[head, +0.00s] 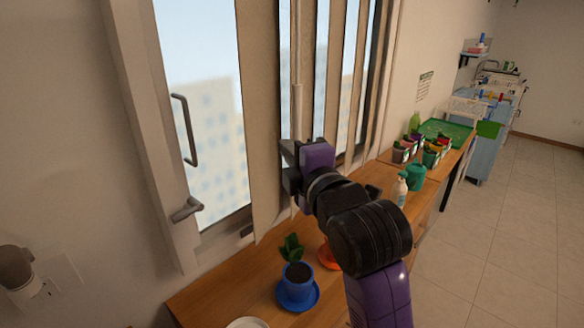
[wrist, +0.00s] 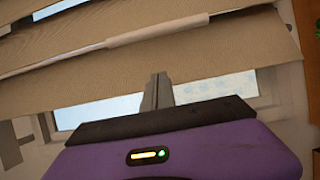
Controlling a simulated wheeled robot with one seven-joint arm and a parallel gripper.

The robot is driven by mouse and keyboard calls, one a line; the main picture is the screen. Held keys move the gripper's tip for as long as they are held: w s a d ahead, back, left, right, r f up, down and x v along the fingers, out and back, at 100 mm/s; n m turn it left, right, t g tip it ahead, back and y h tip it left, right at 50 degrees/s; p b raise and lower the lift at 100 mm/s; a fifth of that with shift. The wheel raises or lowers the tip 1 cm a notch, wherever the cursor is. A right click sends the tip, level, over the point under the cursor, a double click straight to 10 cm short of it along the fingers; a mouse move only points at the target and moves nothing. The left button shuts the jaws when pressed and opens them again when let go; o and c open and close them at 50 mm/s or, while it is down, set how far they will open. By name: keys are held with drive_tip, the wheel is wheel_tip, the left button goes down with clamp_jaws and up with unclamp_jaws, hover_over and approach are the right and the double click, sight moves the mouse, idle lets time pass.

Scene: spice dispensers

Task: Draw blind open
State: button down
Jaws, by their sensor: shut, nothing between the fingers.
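The blind (head: 262,110) is a set of beige vertical slats hanging in front of the window, with gaps of glass between several of them. A pale wand (head: 297,110) hangs among the slats; it also shows in the wrist view (wrist: 155,30) lying across them. My gripper (head: 285,165) is up at the slats, close to the lower end of the wand. In the wrist view its fingers (wrist: 157,90) are together and empty, in front of the slat's lower edge. Whether the fingers touch the slat or wand I cannot tell.
A wooden counter (head: 225,285) runs below the window. On it stand a blue plant pot (head: 297,283), a white and brown bottle (head: 400,190), a teal container (head: 416,175) and several small pots. The window's left frame has a grey handle (head: 186,130). Tiled floor (head: 500,230) lies open at right.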

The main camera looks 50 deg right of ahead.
drive_tip(key=w+d+p, duration=0.2)
drive_tip(key=w+d, duration=0.4)
drive_tip(key=d, duration=0.1)
drive_tip(key=shift+p, duration=0.3)
